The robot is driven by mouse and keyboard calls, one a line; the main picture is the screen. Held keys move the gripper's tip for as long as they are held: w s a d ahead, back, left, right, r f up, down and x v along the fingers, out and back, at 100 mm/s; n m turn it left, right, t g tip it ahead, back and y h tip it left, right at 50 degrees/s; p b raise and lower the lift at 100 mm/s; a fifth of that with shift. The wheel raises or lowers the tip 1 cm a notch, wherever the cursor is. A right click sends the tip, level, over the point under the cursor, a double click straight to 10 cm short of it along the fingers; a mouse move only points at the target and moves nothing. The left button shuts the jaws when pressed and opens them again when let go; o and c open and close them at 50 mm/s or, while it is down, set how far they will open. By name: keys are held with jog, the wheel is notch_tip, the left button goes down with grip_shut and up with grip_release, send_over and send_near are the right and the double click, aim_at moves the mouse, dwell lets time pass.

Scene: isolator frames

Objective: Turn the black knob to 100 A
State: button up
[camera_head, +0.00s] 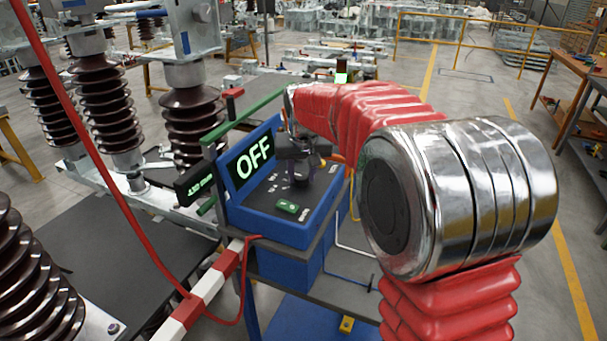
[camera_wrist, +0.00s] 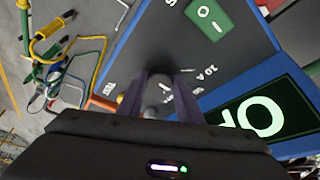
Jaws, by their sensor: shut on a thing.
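The blue control box (camera_head: 295,230) has a dark sloping panel and a screen (camera_head: 250,161) reading OFF. My gripper (camera_head: 303,165) is over the panel, pointing down. In the wrist view, my gripper (camera_wrist: 160,80) has its two purple fingers on either side of the knob (camera_wrist: 157,92), shut on it. The knob looks greyish there and is largely hidden by the fingers; its pointer cannot be made out. White scale marks (camera_wrist: 205,73) show beside the fingers, one perhaps 20 A. A green switch (camera_head: 288,206) with white symbols sits on the panel's near part.
A green bar (camera_head: 243,120) runs above the box's back edge. A red cable (camera_head: 120,200) hangs at left, near a red-and-white barrier (camera_head: 205,295). Brown insulators (camera_head: 105,100) stand behind. Coloured cables (camera_wrist: 65,65) lie left in the wrist view.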

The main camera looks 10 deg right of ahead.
jog(key=m+h, duration=0.1)
jog(key=m, duration=0.3)
jog(key=shift+a+m+h, duration=0.15)
jog(key=shift+m+h, duration=0.15)
jog(key=shift+h, duration=0.1)
jog(key=shift+w+m+g+h, duration=0.1)
jog(key=shift+m+g+h, duration=0.55)
jog(key=shift+m, duration=1.25)
jog(key=o, duration=1)
jog(key=shift+o, duration=0.2)
jog(key=shift+a+r, duration=0.1)
jog(key=v, duration=1.3)
jog(key=shift+r, duration=0.3)
